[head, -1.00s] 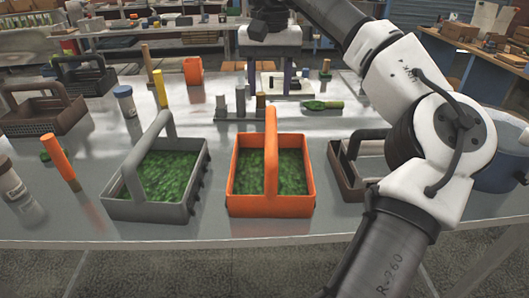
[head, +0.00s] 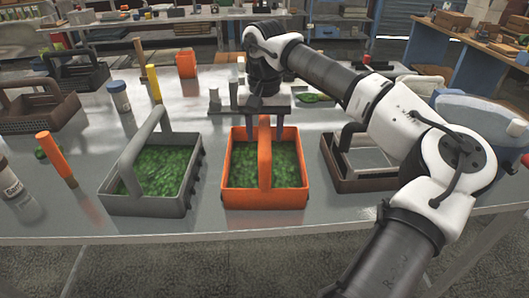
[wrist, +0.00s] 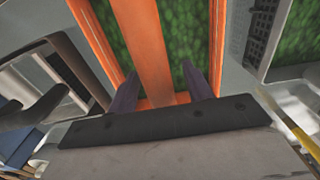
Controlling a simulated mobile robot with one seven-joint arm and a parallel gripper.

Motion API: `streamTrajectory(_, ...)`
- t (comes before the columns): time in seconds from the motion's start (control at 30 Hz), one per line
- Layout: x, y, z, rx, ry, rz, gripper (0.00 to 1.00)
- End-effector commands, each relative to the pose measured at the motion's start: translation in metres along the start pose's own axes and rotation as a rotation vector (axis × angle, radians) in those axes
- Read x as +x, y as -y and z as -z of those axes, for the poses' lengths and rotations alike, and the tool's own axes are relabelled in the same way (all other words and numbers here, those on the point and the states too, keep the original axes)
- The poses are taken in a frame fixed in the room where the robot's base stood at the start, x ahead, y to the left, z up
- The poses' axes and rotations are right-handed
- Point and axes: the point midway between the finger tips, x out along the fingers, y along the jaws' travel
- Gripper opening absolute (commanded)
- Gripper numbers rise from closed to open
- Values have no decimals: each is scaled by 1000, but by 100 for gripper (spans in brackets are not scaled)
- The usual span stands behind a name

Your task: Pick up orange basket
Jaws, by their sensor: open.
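The orange basket (head: 264,199) stands upright on the metal table, with green leafy-looking contents and a tall arched handle. My gripper (head: 265,132) is open at the far side of the basket, pointing down, with its fingers partly hidden behind the handle and rim in the head view. In the wrist view, the basket's handle (wrist: 150,35) runs between the two dark fingers of my gripper (wrist: 160,74), one on each side. I cannot tell whether either finger touches it.
A grey basket (head: 145,205) with similar green contents stands close on the left. A brown basket (head: 360,184) stands on the right, partly behind my arm. An orange-capped marker-like stick (head: 55,156) and bottles stand farther left. The front table edge is clear.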

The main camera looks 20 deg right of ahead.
Motion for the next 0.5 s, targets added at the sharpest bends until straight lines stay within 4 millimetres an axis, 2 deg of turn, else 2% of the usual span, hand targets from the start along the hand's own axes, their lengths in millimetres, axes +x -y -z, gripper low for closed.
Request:
streamTrajectory(0.23,2,0,0,0,0,1,49)
streamTrajectory(0.5,2,0,0,-1,0,1,13)
